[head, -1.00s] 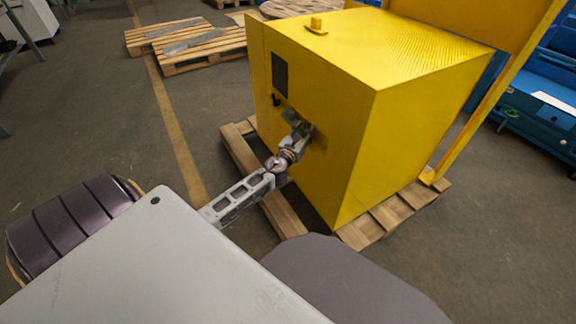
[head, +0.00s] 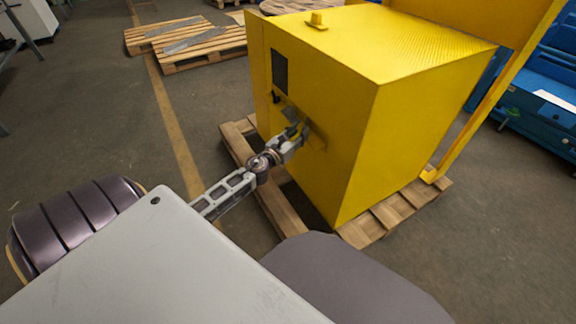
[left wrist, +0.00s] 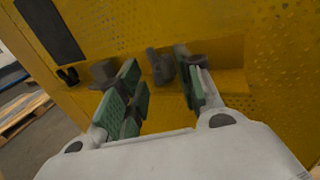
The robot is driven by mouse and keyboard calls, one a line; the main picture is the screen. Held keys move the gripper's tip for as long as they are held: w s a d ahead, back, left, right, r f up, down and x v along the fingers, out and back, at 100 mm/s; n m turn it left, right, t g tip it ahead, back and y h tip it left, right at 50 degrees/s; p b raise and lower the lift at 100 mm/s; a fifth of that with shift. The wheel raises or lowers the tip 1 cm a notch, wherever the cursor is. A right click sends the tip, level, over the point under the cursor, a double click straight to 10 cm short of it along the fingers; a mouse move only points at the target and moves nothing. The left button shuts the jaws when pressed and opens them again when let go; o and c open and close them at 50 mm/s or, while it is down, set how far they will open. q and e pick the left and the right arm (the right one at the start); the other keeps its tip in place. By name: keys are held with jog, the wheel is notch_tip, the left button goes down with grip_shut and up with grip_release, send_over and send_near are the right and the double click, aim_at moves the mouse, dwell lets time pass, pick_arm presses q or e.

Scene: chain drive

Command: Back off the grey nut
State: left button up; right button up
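My left gripper (head: 297,131) is at the front face of the yellow machine housing (head: 350,150), beside a small yellow ledge. In the left wrist view the left gripper (left wrist: 160,92) is open, its green-padded fingers apart. A dark grey, roughly cylindrical part (left wrist: 160,66) shows in the gap between the fingers, apparently a little beyond the tips. Another grey part (left wrist: 103,73) shows past the left finger, and one more (left wrist: 197,61) by the right fingertip. I cannot tell which of these is the grey nut, or whether a finger touches any. My right gripper is not in view.
The housing stands on a wooden pallet (head: 378,222). A dark panel (head: 280,72) and a small black knob (head: 276,97) are on its front face. More pallets (head: 190,45) lie at the back left.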

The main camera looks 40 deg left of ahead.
pick_arm(q)
jog(key=s+a+f+n+g+y, duration=0.15)
jog(key=s+n+y, duration=0.25)
jog(key=s+n, duration=0.75)
jog(key=s+d+f+n+g+h, duration=0.1)
jog(key=s+d+f+n+g, duration=0.2)
jog(key=d+f+n, duration=0.3)
jog(key=s+d+f+n+g+h, duration=0.2)
jog(key=s+d+f+n+g, duration=0.2)
jog(key=f+n, duration=0.5)
jog(key=shift+s+d+f+n+b, duration=0.15)
jog(key=shift+s+d+n+b, duration=0.3)
jog(key=shift+s+d+n, duration=1.05)
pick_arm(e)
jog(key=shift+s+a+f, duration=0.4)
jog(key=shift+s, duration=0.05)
pick_arm(q)
jog(key=shift+w+a+n, duration=0.35)
jog(key=shift+w+n, duration=0.1)
jog(key=shift+w, duration=0.1)
